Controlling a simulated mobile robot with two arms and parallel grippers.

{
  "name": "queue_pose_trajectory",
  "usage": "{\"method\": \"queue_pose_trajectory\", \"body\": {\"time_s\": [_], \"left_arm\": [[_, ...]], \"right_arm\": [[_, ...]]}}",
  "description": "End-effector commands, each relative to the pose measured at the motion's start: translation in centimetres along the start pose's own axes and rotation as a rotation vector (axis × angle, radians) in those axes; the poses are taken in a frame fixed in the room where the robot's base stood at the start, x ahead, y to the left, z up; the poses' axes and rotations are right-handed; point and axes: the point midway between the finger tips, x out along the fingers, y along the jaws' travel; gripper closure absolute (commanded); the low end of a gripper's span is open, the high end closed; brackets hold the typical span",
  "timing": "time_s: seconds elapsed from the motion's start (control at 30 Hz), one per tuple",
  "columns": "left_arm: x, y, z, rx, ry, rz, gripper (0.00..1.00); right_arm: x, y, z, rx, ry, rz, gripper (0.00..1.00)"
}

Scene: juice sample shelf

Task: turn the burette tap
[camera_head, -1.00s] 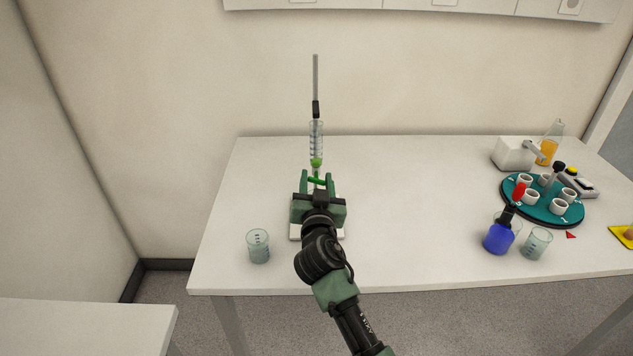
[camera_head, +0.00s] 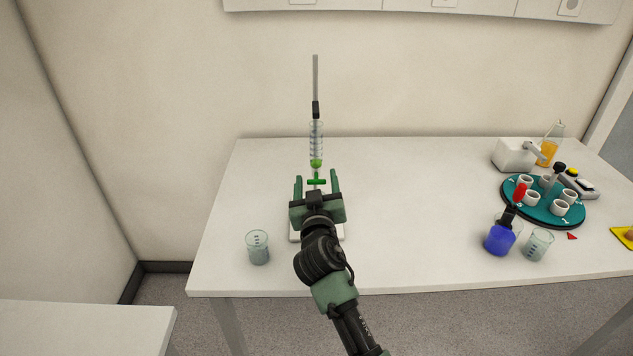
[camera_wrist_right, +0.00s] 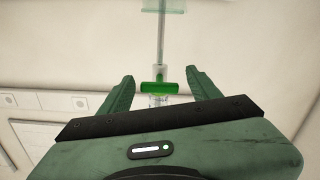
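The burette (camera_head: 316,146) stands upright on a grey rod, with green liquid low in its tube. Its green tap (camera_head: 316,181) lies crosswise below the tube. In the right wrist view the tap (camera_wrist_right: 157,87) shows as a green bar between my fingers. My right gripper (camera_head: 317,182) is open around the tap, with a gap on each side; the fingers do not touch it. In the wrist view the gripper (camera_wrist_right: 160,88) also stands open. The lower burette and most of its white base (camera_head: 294,234) are hidden behind my gripper. My left gripper is not in view.
A glass beaker (camera_head: 258,247) stands left of my arm near the table's front. On the right are a teal carousel (camera_head: 513,191) with white cups, a blue bottle (camera_head: 499,238), another beaker (camera_head: 537,244) and a white device (camera_head: 512,153). The table between is clear.

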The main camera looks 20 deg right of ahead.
Motion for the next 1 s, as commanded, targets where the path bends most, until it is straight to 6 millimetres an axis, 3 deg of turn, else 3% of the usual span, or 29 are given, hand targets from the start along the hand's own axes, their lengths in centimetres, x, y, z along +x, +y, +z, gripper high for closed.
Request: {"method": "queue_pose_trajectory", "body": {"time_s": [0.27, 0.7, 1.0], "left_arm": [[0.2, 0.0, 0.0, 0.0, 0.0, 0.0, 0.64], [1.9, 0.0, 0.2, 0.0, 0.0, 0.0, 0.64], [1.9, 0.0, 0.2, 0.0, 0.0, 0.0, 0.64]], "right_arm": [[-0.7, -0.1, 0.1, 0.002, 0.0, 0.0, 0.37], [-7.2, -0.1, 0.2, 0.002, -0.001, -0.001, 0.37], [-7.8, 0.0, 0.0, 0.001, 0.0, 0.0, 0.37]]}}
